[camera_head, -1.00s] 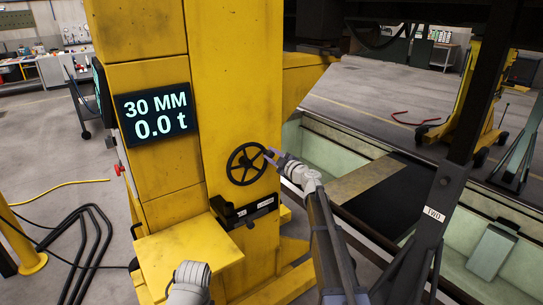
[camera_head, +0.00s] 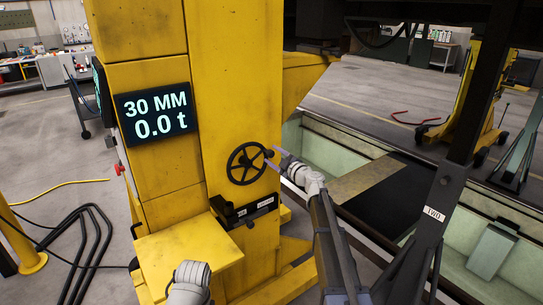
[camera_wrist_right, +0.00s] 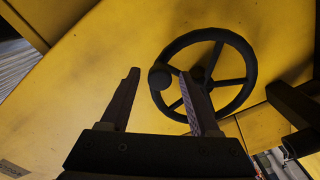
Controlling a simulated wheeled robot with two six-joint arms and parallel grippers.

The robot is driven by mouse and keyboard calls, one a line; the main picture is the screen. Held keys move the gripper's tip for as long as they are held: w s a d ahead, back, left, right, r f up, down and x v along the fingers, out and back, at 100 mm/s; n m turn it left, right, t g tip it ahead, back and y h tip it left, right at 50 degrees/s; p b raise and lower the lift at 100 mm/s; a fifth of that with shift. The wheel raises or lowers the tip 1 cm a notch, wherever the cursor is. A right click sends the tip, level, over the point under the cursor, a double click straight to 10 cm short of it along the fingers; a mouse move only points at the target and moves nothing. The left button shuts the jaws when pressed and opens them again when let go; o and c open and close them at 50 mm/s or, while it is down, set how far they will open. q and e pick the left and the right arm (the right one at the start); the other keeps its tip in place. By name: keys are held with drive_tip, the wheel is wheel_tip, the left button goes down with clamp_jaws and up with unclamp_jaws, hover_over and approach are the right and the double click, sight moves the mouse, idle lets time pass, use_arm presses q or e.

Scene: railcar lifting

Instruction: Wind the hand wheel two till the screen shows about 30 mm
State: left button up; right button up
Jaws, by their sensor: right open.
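The black hand wheel (camera_head: 247,163) is mounted on the yellow column, and its rim, spokes and round knob (camera_wrist_right: 160,77) show in the right wrist view. The screen (camera_head: 156,114) reads 30 MM and 0.0 t. My right gripper (camera_head: 276,158) is open just right of the wheel, close to its rim. In the right wrist view its fingers (camera_wrist_right: 165,85) are spread, with the knob between their tips in the picture and nothing gripped. Whether a finger touches the wheel is unclear. A grey part of my left arm shows at the bottom, but its gripper is out of view.
A yellow ledge (camera_head: 188,255) and a black bracket with small labels (camera_head: 244,208) sit below the wheel. A dark slanted post marked TWO (camera_head: 433,214) stands right of my right arm. An open pit with pale green walls (camera_head: 335,150) lies behind. Black cables (camera_head: 80,245) lie on the left floor.

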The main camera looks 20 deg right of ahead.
drive_tip(key=v, duration=0.6)
drive_tip(key=shift+s, duration=0.1)
